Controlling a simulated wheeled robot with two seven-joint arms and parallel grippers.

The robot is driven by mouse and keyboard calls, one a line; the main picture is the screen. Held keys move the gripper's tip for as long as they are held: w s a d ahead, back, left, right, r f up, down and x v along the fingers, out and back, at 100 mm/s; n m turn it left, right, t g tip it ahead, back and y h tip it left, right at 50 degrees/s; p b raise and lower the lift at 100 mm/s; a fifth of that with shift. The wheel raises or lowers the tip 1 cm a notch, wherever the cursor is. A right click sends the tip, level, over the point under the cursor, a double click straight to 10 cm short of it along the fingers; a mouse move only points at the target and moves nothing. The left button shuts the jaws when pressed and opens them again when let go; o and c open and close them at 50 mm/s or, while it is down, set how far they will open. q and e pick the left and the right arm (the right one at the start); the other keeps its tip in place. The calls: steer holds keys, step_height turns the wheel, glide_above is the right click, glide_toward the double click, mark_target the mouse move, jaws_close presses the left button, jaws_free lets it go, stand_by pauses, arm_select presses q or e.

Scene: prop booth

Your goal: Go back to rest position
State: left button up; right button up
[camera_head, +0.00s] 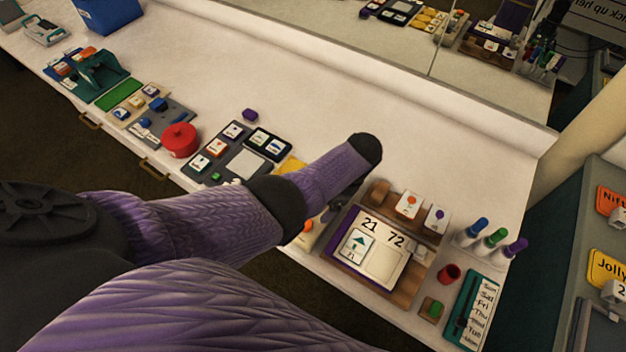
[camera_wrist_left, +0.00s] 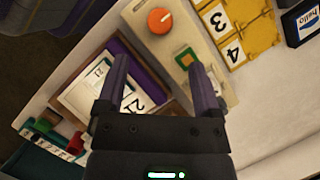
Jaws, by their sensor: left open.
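My left gripper (camera_wrist_left: 158,72) is open and empty in the left wrist view, its two dark purple fingers apart and pointing down over the counter. It hovers above the edge of the wooden number board (camera_wrist_left: 112,88) and a beige box with an orange knob (camera_wrist_left: 160,20) and a green button. In the head view my purple-sleeved left arm reaches in from the left over the counter, and its gripper is mostly hidden behind the arm, left of the number board (camera_head: 385,262). My right gripper is not in view.
The white counter (camera_head: 300,95) is clear along its back. Left of my arm stand a red round pot (camera_head: 180,139), a dark card tray (camera_head: 228,158) and a green stand (camera_head: 98,72). Right of the board are upright markers (camera_head: 496,237), a red cup (camera_head: 448,273) and a day chart (camera_head: 474,312).

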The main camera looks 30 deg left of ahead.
arm_select(q)
steer(key=shift+w+d+r, duration=0.15)
steer(key=shift+r, duration=0.4)
